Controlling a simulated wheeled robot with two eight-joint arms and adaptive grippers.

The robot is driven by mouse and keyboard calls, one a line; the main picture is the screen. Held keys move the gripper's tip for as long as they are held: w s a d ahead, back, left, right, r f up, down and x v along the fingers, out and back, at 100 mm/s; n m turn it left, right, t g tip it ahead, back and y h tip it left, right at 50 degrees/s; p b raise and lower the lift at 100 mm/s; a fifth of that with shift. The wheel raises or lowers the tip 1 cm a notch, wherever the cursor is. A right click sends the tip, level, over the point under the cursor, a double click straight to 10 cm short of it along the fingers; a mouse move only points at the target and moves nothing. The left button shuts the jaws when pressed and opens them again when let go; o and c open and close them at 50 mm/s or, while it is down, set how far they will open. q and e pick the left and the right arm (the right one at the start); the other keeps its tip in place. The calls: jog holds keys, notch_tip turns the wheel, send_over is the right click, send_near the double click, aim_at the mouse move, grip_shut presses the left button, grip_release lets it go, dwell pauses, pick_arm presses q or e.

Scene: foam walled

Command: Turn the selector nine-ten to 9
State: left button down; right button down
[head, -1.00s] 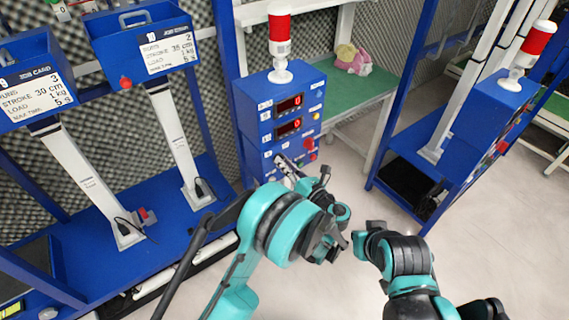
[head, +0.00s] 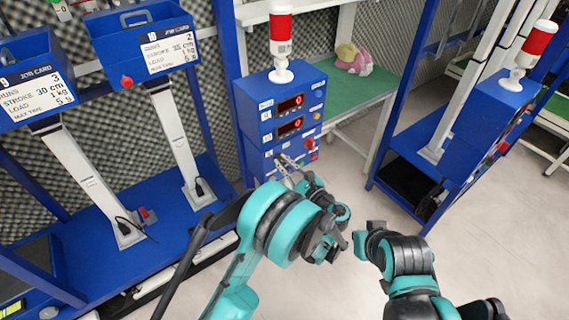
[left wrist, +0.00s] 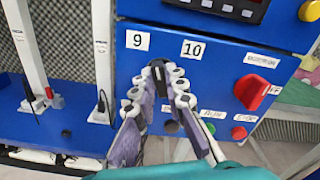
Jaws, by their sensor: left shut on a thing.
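The blue control box (head: 280,115) stands at the middle back in the head view. In the left wrist view its face carries the labels 9 (left wrist: 137,40) and 10 (left wrist: 193,49). The black selector knob (left wrist: 157,82) sits below and between these labels. My left gripper (left wrist: 158,76) is shut on the knob, with a fingertip on either side. The knob's top edge tilts slightly left of upright in that view, but the fingers hide much of it. In the head view the left gripper (head: 287,165) reaches the box's lower front. My right gripper's fingers do not show.
A red knob (left wrist: 251,92) is right of the selector, with small labelled controls below. Red displays (head: 290,103) sit higher on the box. Blue test stands (head: 140,45) are at left, another blue frame (head: 490,115) at right. Pale floor lies between.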

aim_at(278, 135)
pick_arm(q)
jog(key=shift+n, duration=0.7)
jog(key=c, duration=1.6)
grip_release()
jog(key=shift+o, duration=0.2)
notch_tip(278, 135, up, 10)
jog(key=shift+s+f, duration=0.1)
